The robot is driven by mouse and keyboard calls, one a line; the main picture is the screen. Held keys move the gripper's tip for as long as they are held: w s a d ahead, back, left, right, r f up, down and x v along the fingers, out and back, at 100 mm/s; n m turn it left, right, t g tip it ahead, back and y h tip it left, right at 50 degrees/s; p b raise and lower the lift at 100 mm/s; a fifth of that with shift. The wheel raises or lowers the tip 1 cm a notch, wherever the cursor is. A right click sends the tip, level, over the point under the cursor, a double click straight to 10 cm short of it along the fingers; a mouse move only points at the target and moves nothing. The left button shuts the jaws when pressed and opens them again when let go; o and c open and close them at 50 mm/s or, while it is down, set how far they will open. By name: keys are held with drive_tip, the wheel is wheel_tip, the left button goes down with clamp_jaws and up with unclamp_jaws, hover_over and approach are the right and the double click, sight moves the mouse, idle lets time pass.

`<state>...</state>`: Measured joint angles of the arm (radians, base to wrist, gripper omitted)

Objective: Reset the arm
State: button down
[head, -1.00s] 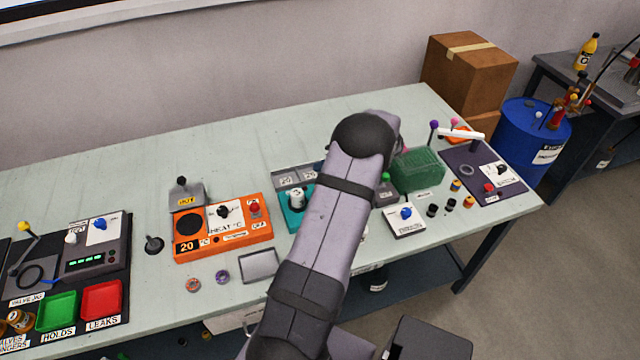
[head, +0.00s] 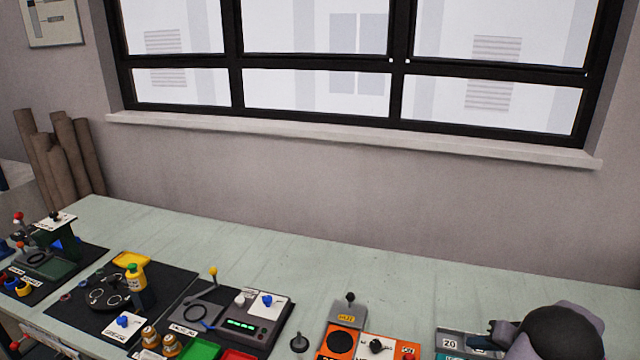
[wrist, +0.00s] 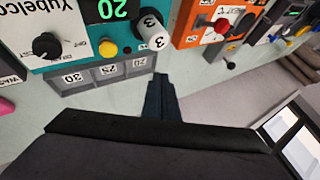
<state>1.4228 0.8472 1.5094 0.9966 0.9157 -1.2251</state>
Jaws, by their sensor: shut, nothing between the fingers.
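My gripper (wrist: 160,95) shows in the wrist view as two dark fingers closed together with nothing between them. It is over the pale table, beside the grey labelled block (wrist: 105,75) of the teal device (wrist: 60,18). I cannot tell its exact height above the table. In the head view my arm's dark joint is at the lower right corner, over the right part of the bench. The fingertips cannot be made out clearly there.
A white cylinder marked 3 (wrist: 150,32) stands on the teal device close to the fingers. The orange heater (head: 368,343) is left of my arm. The bench's back strip (head: 320,255) is clear below the window. A black mat (head: 90,305) with parts lies left.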

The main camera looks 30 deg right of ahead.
drive_tip(key=w+a+y, duration=0.1)
drive_tip(key=w+a, duration=0.2)
drive_tip(key=a, duration=0.1)
drive_tip(key=w+a+r+n+g+y, duration=0.1)
drive_tip(key=w+a, duration=0.1)
drive_tip(key=a, duration=0.3)
drive_tip(key=w+a+r+n+g, duration=0.1)
drive_tip(key=w+a, duration=0.2)
drive_tip(key=a, duration=0.2)
drive_tip(key=shift+w+a+y, duration=0.2)
drive_tip(key=shift+w+y, duration=0.1)
drive_tip(key=shift+y, duration=0.1)
drive_tip(key=s+a+r+n+g, duration=0.1)
drive_tip(key=a+n+g, duration=0.15)
drive_tip(key=a, duration=0.95)
drive_tip(key=a+r+n+g, duration=0.2)
drive_tip(key=a+g, duration=0.1)
drive_tip(key=a, duration=0.9)
drive_tip(key=s+a+n+g+h, duration=0.1)
drive_tip(key=s+a+n+h, duration=0.1)
drive_tip(key=s+a, duration=0.7)
drive_tip(key=shift+s+a+f+n, duration=0.15)
drive_tip(key=shift+s+a+n, duration=0.25)
drive_tip(key=shift+a+n, duration=0.35)
drive_tip(key=shift+d, duration=0.1)
